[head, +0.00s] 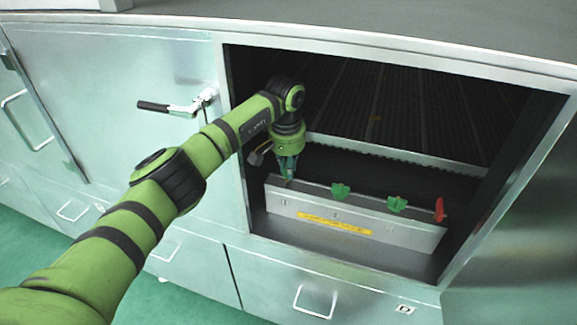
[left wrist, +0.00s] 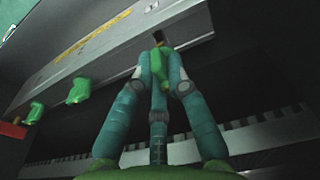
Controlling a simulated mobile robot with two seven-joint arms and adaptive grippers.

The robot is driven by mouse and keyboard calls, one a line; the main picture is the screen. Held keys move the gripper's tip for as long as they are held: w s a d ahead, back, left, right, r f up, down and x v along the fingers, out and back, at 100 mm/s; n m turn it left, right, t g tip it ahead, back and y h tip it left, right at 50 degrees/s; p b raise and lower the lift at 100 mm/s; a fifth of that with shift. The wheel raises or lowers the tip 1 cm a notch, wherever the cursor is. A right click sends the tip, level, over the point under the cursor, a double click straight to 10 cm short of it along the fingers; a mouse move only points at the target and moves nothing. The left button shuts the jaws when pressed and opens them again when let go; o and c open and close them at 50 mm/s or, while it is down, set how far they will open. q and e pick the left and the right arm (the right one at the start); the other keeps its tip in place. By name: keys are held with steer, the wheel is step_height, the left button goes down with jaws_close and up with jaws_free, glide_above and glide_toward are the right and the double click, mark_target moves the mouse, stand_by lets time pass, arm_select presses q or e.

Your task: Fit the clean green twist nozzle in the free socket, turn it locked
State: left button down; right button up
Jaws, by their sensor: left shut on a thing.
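My left gripper (head: 288,170) is inside the open cabinet, pointing down at the left end of a metal manifold bar (head: 318,213). In the left wrist view its fingers (left wrist: 160,85) are closed around a green nozzle (left wrist: 159,64), at the end of the bar (left wrist: 110,62). I cannot tell whether the nozzle sits in the socket there or just above it; the fingers hide the socket in the head view. Two other green nozzles (head: 340,191) (head: 397,205) stand along the bar, with a red piece (head: 439,209) at its right end. My right gripper is out of view.
The cabinet opening has a metal frame (head: 365,279) close around the arm's workspace. A ribbed dark surface (head: 390,100) with a pale toothed edge (head: 395,152) lies behind the bar. A lever handle (head: 180,108) sticks out from the panel left of the opening.

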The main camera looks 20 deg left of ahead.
arm_select(q)
steer(key=shift+b, duration=0.5)
stand_by(1.2)
steer(key=shift+f+b, duration=1.3)
steer(key=shift+f, duration=0.25)
steer(key=c, duration=1.2)
jaws_free()
steer(key=shift+o, duration=0.2)
steer(key=shift+r, duration=0.2)
step_height(320, 180, up, 10)
steer(key=shift+f, duration=0.15)
